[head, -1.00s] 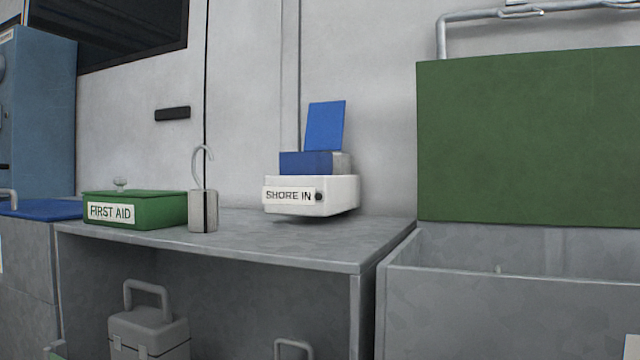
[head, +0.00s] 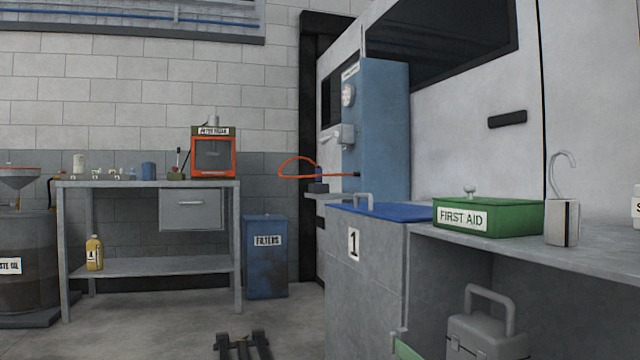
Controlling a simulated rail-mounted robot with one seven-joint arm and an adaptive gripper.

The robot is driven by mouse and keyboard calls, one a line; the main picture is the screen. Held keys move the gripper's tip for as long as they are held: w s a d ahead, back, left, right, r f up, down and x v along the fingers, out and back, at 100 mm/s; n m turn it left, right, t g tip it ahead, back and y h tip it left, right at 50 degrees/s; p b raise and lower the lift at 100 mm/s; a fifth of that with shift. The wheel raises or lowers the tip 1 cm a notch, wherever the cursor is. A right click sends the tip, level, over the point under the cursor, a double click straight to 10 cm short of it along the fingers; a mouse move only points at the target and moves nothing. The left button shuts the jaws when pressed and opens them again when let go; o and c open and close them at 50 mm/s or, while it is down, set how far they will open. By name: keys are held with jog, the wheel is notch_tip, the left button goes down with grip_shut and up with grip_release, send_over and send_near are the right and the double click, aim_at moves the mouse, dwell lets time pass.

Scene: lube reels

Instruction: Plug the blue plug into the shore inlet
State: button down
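The white shore inlet box (head: 636,206) is cut off by the right edge of the head view; only a sliver of it and its label shows. Its blue part is out of view. A small blue piece (head: 318,173), possibly the blue plug, sits by a dark block on a small shelf left of the blue cabinet. An orange cable (head: 296,161) loops beside it and runs right toward the cabinet. The piece is too small to make out its shape. My gripper is not in view.
The grey bench (head: 600,253) carries a green first aid box (head: 488,217) and a hooked grey weight (head: 562,222). A blue-lidded bin (head: 366,270) stands left of it, near the blue cabinet (head: 384,135). A worktable (head: 150,184) stands at far left. Floor between is mostly open.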

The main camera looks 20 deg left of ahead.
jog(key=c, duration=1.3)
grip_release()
